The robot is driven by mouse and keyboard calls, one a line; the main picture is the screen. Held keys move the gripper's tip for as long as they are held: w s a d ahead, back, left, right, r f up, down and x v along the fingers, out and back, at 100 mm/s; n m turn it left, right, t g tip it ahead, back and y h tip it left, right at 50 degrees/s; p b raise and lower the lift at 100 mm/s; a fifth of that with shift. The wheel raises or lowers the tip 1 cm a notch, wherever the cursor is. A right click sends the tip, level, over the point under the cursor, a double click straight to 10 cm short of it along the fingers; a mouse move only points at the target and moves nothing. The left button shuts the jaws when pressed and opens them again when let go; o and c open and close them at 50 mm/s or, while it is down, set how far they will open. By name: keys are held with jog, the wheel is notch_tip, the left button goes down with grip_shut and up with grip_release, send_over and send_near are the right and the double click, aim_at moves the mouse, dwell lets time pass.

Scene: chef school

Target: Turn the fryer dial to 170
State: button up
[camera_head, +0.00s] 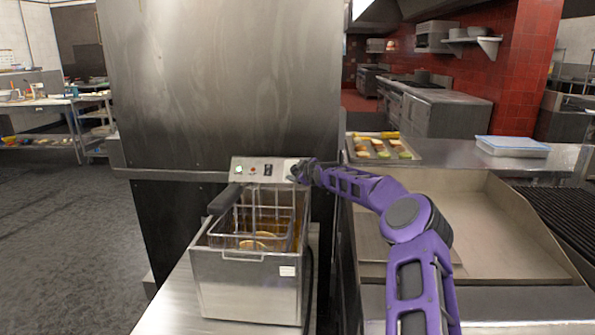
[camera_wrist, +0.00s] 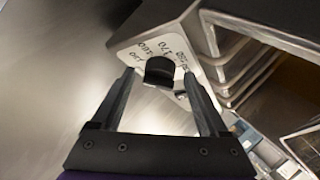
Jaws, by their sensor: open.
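The fryer (camera_head: 250,285) is a steel box with a wire basket (camera_head: 262,215) in it and a control panel (camera_head: 262,168) at its back. The dial (camera_wrist: 159,71) is a dark round knob on a pale plate with printed numbers, among them 170 and 160, in the wrist view. My gripper (camera_wrist: 160,88) is open, with one finger on each side of the dial in that view. I cannot tell whether the fingers touch it. In the head view my gripper (camera_head: 303,171) is at the right end of the panel and hides the dial.
A griddle (camera_head: 500,235) is on the right, with a tray of food (camera_head: 384,150) behind it. A lidded container (camera_head: 512,146) stands on the counter at the right. A tall steel panel (camera_head: 220,80) rises behind the fryer. The floor at the left is clear.

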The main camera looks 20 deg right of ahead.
grip_shut()
jog(key=shift+a+f+b, duration=0.1)
jog(key=shift+a+b, duration=0.05)
jog(key=shift+b, duration=0.25)
jog(key=shift+a+m+h+b, duration=0.15)
jog(key=shift+m+h+b, duration=0.45)
jog(key=shift+m, duration=0.3)
jog(key=shift+a+m+t+h+b, duration=0.15)
jog(key=shift+m+t+h, duration=0.15)
jog(key=shift+m+h, duration=0.7)
jog(key=shift+m+t+h+b, duration=0.15)
jog(key=shift+m+t+h, duration=0.2)
jog(key=shift+m, duration=1.15)
jog(key=shift+m+h, duration=0.35)
jog(key=shift+m, duration=0.15)
